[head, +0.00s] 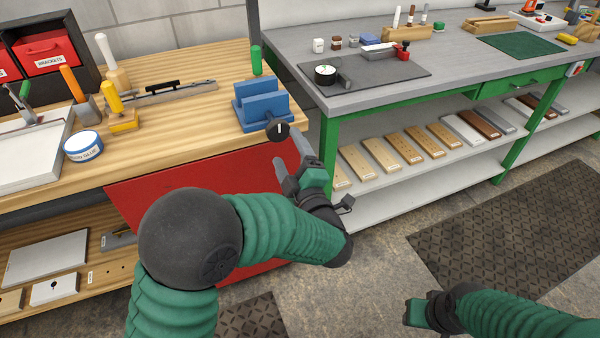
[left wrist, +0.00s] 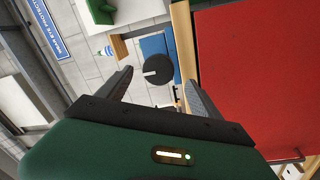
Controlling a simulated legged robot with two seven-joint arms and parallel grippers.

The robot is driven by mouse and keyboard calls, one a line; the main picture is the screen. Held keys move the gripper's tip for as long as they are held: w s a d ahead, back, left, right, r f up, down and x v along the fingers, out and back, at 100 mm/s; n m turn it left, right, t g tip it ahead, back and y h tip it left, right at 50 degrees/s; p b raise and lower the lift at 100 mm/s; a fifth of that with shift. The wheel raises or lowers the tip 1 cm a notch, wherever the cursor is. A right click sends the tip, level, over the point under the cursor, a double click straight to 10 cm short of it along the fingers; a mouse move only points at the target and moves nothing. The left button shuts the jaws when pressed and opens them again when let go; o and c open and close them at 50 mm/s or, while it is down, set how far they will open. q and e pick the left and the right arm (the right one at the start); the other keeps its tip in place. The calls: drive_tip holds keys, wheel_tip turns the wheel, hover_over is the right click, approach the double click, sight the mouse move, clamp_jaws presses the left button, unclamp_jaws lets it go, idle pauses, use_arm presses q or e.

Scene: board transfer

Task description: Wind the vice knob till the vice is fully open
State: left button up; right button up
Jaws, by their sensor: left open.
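The blue vice (head: 262,104) sits at the right front corner of the wooden bench, with a visible gap between its two upright jaws. Its round black knob (head: 277,131) faces the front and carries a white mark. In the left wrist view the knob (left wrist: 158,69) shows ahead, between the fingers, with the blue vice (left wrist: 160,45) behind it. My left gripper (head: 293,152) is open and empty, just short of the knob and apart from it. My right gripper (head: 418,313) is low at the bottom right, over the floor; its fingers are too small to read.
A grey-topped green bench (head: 380,95) stands right. Floor (head: 390,240) between is clear.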

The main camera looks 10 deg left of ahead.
use_arm(q)
drive_tip(key=v, duration=0.9)
drive_tip(key=shift+f, duration=0.1)
